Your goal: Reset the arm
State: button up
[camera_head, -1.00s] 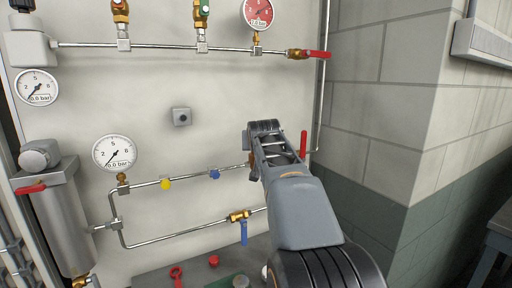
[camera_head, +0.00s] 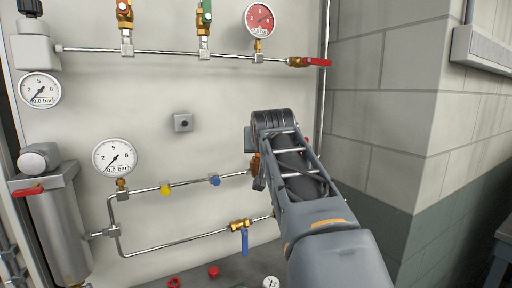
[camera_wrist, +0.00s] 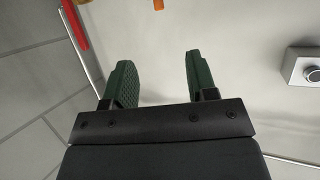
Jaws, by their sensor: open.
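My gripper (camera_wrist: 160,80) shows in the wrist view with its two green fingers apart and nothing between them. Behind the fingers is the pale panel (camera_wrist: 230,25). The blue-handled valve (camera_head: 244,240) is just left of the arm on the lower pipe. A red-handled valve (camera_head: 318,62) is above and right of the arm, on the upper pipe; a red handle (camera_wrist: 75,25) is at upper left in the wrist view.
Gauges (camera_head: 115,156) and pipes line the panel. A small grey box (camera_head: 183,122) sits mid-panel and also shows in the wrist view (camera_wrist: 301,67). A grey canister (camera_head: 57,225) stands at left. A block wall (camera_head: 385,90) is close on the right. Small red parts (camera_head: 213,271) lie below.

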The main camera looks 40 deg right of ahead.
jog(key=s+a+f+n+g+y, duration=0.1)
jog(key=a+f+g+y, duration=0.15)
jog(key=f, duration=0.75)
jog(key=s+a+f+n+g+y, duration=0.15)
jog(key=a+f, duration=0.25)
jog(key=f, duration=0.5)
jog(key=s+a+f+n+g+y, duration=0.2)
jog(key=s+a+f+n+g, duration=0.1)
jog(key=s+a+f, duration=0.8)
jog(key=a+f, duration=0.3)
jog(key=f, duration=0.1)
jog(key=shift+s+f+n+g+y, duration=0.15)
jog(key=shift+f+n+g+y, duration=0.15)
jog(key=shift+f+n+g, duration=0.1)
